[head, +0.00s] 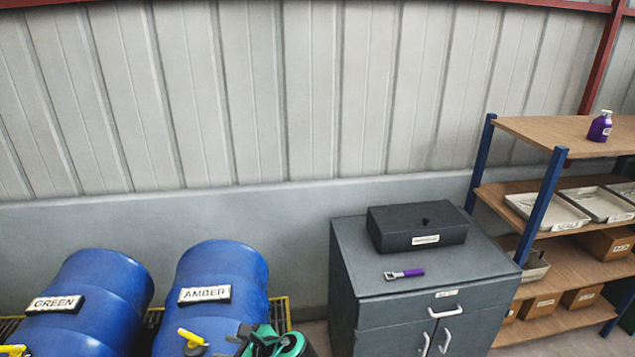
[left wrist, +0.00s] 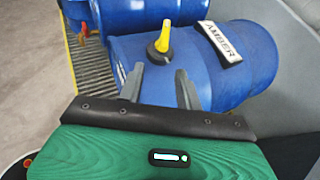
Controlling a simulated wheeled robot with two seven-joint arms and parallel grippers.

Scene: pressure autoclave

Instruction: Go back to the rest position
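My left gripper (left wrist: 160,88) shows in the left wrist view with its two dark fingers apart and nothing between them. Beyond the fingers is the blue barrel labelled AMBER (left wrist: 130,48) with a yellow tap (left wrist: 160,42). In the head view, a green and black part of my left arm shows at the bottom edge, in front of the AMBER barrel (head: 225,265); its fingers are hard to make out there. My right gripper is in neither view.
A blue barrel labelled GREEN (head: 105,280) lies at the left. A grey cabinet (head: 355,270) carries a black box (head: 415,225) and a purple-handled tool (head: 410,272). A shelf unit (head: 535,217) at the right holds trays, boxes and a purple bottle (head: 600,126).

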